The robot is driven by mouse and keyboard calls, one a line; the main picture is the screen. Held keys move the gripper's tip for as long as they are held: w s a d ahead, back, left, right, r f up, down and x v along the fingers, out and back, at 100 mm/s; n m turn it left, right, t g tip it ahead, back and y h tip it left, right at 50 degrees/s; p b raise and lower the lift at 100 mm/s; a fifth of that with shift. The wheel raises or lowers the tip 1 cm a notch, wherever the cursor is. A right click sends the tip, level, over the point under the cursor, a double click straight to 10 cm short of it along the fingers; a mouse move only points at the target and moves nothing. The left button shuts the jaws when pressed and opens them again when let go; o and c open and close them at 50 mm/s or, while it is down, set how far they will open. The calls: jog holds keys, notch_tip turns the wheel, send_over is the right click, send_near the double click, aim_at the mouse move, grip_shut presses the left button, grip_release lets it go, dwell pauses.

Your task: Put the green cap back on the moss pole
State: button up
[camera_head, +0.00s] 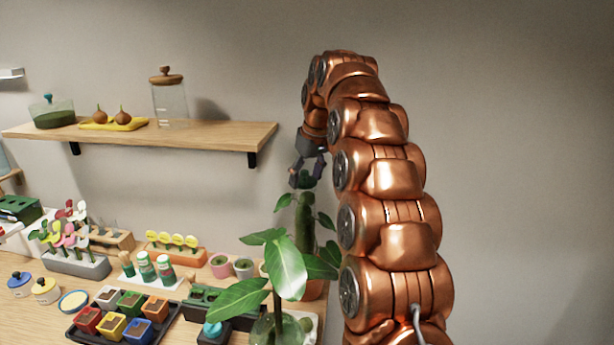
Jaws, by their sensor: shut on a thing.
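My gripper (307,176) points down near the middle of the picture, at the end of my copper arm. It is shut on the dark green cap (301,181), which shows small between the fingers. The moss pole (304,232) stands upright just below, a green column with leaves around it, in an orange-brown pot (314,289). The cap is just above the top of the pole. I cannot tell from this view whether they touch or line up in depth. Leaves hide the lower part of the pole.
A large-leaved plant (277,268) stands in front of the pole. A wooden shelf (210,137) with jars is at upper left. The table below holds a tray of coloured pots (78,334), small bottles (147,266) and flower racks (80,264). The wall at right is bare.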

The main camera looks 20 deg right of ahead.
jog(key=o, duration=0.9)
jog(key=shift+o, duration=0.5)
jog(key=shift+r, duration=0.1)
jog(key=shift+r+p, duration=1.3)
jog(key=shift+r, duration=2.1)
grip_shut()
